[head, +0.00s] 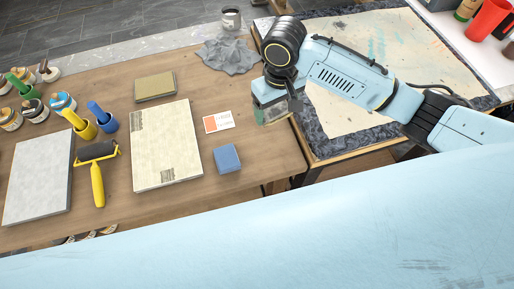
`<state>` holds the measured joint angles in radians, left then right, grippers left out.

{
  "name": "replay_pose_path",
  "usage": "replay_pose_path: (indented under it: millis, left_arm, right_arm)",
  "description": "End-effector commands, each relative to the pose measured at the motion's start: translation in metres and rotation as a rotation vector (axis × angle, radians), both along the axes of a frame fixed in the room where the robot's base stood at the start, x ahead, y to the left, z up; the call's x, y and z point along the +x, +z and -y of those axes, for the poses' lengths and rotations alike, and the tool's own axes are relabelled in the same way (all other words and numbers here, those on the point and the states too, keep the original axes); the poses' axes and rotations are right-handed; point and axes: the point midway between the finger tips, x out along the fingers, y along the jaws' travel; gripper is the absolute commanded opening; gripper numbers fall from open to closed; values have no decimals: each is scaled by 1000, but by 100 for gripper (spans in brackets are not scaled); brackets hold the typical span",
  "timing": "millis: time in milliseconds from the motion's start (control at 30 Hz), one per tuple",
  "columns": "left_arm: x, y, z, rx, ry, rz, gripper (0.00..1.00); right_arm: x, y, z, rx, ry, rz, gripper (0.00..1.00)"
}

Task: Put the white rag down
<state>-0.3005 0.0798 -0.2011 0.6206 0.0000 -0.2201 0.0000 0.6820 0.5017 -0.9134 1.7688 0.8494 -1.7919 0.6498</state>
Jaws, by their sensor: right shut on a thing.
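My right gripper (271,112) is at the right end of the wooden table, near its edge. It points down and is shut on a small greenish thing, mostly hidden by the gripper, so I cannot tell what it is. I make out no clearly white rag. A crumpled grey rag (228,56) lies on the table behind and to the left of the gripper, apart from it. My left gripper is not in view.
The wooden table (100,165) holds a pale slab (165,145), a grey slab (38,178), a yellow-handled roller (97,175), a blue block (227,158), a small card (218,122) and several pots at left. A paint-stained sheet (370,50) covers the table at right.

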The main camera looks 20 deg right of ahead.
Motion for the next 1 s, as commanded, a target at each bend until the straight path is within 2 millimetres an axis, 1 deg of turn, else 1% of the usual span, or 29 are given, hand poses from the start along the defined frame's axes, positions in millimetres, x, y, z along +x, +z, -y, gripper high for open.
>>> replay_pose_path:
  millis: [33, 100, 167, 267, 300, 433, 500, 733, 900, 1000]
  left_arm:
    - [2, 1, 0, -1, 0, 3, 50]
    - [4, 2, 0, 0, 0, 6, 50]
    - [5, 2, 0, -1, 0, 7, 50]
    - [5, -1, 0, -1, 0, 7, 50]
    - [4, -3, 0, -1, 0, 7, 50]
    - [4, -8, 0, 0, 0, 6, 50]
    - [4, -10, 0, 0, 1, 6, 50]
    - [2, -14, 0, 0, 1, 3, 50]
    - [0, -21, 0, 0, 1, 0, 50]
    - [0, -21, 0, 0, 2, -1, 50]
  right_arm:
    - [-7, -18, -11, 3, 43, -7, 51]
    - [-13, -36, -20, 0, 96, -4, 51]
    - [-16, -47, -26, -3, 130, -1, 51]
    - [-20, -67, -29, -7, 156, 0, 51]
    - [-20, -75, -30, -8, 160, -1, 51]
    - [-20, -100, -29, -8, 160, 2, 51]
    - [-20, -110, -29, -8, 160, 2, 51]
    - [-20, -128, -29, -7, 159, 2, 51]
    - [-20, -153, -29, -8, 159, 2, 51]
    - [-19, -156, -29, -7, 159, 4, 51]
